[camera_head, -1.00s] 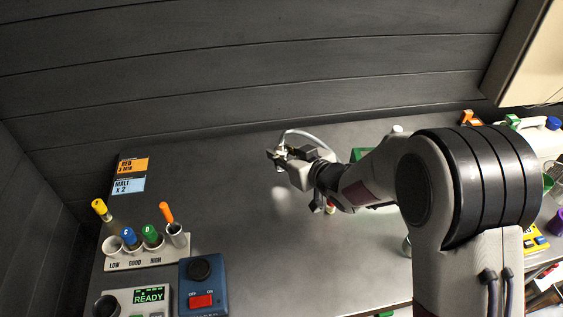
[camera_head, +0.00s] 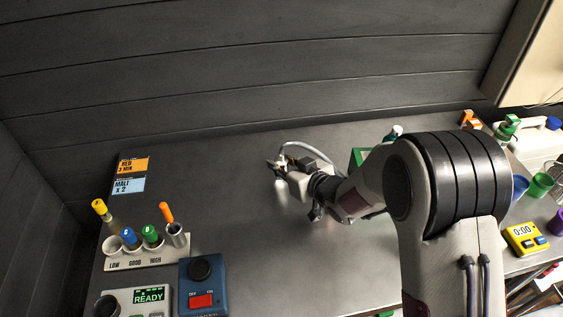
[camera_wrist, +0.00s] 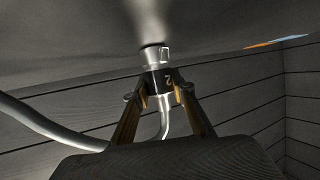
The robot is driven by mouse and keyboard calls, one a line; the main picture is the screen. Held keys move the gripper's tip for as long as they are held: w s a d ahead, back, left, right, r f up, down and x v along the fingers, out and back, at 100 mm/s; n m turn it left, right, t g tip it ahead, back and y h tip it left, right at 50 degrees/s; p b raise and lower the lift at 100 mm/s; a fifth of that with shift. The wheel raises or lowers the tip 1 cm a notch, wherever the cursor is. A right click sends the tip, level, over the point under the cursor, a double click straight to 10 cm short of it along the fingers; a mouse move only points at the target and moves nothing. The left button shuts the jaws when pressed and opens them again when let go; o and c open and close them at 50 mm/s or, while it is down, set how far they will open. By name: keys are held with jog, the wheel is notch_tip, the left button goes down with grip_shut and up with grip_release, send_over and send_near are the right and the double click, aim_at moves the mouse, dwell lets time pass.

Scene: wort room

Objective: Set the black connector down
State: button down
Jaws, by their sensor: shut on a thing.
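My gripper (camera_head: 279,163) is low over the dark worktop (camera_head: 230,190), left of my arm in the head view. In the wrist view my gripper (camera_wrist: 161,92) is shut on the black connector (camera_wrist: 158,82), which bears a pale number 2 and has a silver metal end (camera_wrist: 154,56). A grey hose (camera_wrist: 40,122) shows at left in the wrist view, and a pale bent tube (camera_wrist: 166,125) shows behind the connector. In the head view the connector is too small to make out clearly. I cannot tell whether the metal end touches the worktop.
A white rack (camera_head: 150,256) with colored-cap tubes stands at left, beside a blue switch box (camera_head: 202,285) and a READY display unit (camera_head: 140,300). Orange and blue cards (camera_head: 131,174) lie at the back left. A yellow timer (camera_head: 524,238) and cups stand at right. The middle is clear.

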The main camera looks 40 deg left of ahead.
jog(key=shift+f, duration=0.1)
jog(key=c, duration=1.7)
grip_release()
jog(key=shift+s+d+r, duration=0.15)
jog(key=shift+d+r, duration=0.2)
jog(key=shift+d, duration=0.05)
jog(key=shift+v, duration=5.55)
jog(key=shift+r, duration=0.1)
